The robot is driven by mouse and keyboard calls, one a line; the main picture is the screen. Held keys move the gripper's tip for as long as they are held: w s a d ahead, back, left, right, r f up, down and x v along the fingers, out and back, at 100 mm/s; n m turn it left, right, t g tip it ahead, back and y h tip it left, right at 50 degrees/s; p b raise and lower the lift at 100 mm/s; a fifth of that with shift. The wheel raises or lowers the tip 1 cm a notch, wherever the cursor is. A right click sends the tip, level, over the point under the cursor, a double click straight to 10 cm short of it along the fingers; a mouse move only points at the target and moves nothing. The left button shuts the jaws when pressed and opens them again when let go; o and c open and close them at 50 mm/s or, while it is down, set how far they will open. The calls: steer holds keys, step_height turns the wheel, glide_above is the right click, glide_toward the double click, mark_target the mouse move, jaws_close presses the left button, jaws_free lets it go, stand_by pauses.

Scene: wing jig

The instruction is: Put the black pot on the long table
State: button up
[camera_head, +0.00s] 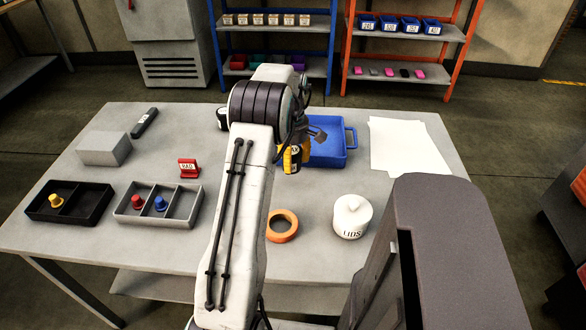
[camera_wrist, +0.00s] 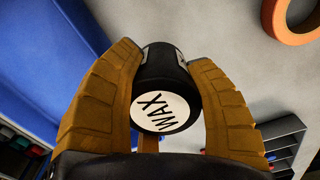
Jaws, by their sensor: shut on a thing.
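The black pot (camera_wrist: 157,70), with a round white label reading WAX, is between the two yellow fingers of my gripper (camera_wrist: 165,85) in the wrist view. My gripper is shut on its sides. In the head view my gripper (camera_head: 292,158) is over the middle of the long grey table (camera_head: 330,195), just left of and in front of the blue tray; the arm hides much of it. I cannot tell whether the pot touches the table.
The blue tray (camera_head: 328,145), white sheets (camera_head: 405,145), white LIDS jar (camera_head: 352,216) and orange ring (camera_head: 282,226) surround the gripper. A red sign (camera_head: 188,168), grey divided bin (camera_head: 158,205), black bin (camera_head: 68,203) and grey block (camera_head: 104,148) stand left. Bare tabletop lies between them.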

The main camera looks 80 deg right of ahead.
mark_target(293, 149)
steer(key=shift+s+d+f, duration=0.15)
steer(key=shift+s+f, duration=0.05)
steer(key=shift+f, duration=1.95)
steer(key=shift+f, duration=0.15)
steer(key=o, duration=1.2)
steer(key=shift+o, duration=0.2)
step_height(293, 149, up, 12)
steer(key=shift+r+p, duration=0.2)
steer(key=shift+p, duration=0.25)
